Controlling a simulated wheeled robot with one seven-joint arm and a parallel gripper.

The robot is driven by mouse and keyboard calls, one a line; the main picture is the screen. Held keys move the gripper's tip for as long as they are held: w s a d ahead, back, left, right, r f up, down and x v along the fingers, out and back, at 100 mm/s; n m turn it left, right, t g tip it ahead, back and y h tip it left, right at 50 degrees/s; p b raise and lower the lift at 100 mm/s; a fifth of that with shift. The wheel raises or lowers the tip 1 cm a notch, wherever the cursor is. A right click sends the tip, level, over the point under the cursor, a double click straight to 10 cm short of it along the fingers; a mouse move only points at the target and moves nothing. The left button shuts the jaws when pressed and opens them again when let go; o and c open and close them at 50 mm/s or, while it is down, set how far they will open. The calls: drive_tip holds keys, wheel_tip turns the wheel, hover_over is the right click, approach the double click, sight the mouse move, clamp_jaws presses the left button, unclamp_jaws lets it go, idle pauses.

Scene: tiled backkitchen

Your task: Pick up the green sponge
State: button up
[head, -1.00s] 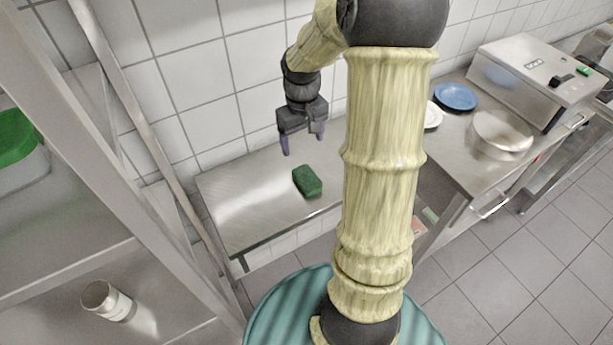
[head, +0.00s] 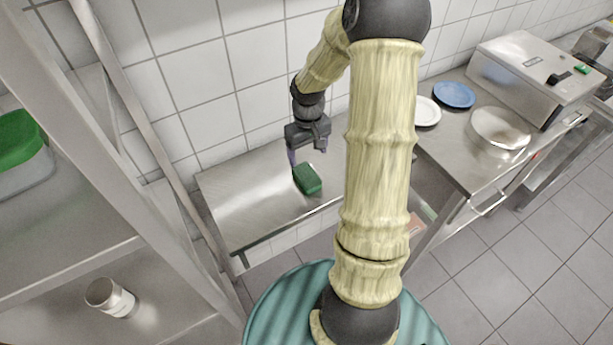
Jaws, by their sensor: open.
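The green sponge (head: 308,179) lies on the steel table (head: 238,207), near its front edge. My gripper (head: 307,158) is open and points down just above and behind the sponge. One finger shows at the sponge's left back corner and the other near its right back side. I cannot tell whether either finger touches the sponge. Nothing is between the fingers that I can make out.
At right, a counter carries a white plate (head: 427,112), a blue plate (head: 454,95), a larger white dish (head: 500,128) and a steel appliance (head: 535,75). The tiled wall is close behind.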

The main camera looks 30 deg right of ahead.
hover_over(307, 174)
drive_tip(key=f, duration=0.5)
drive_tip(key=shift+s, duration=0.2)
drive_tip(key=shift+r, duration=0.1)
drive_tip(key=shift+w+a+f+p, duration=0.1)
drive_tip(key=shift+f+p, duration=0.35)
drive_tip(key=shift+f, duration=0.9)
drive_tip(key=shift+w+f+p, duration=0.1)
drive_tip(key=shift+f+p, duration=0.3)
drive_tip(key=shift+f, duration=0.9)
drive_tip(key=c, duration=1)
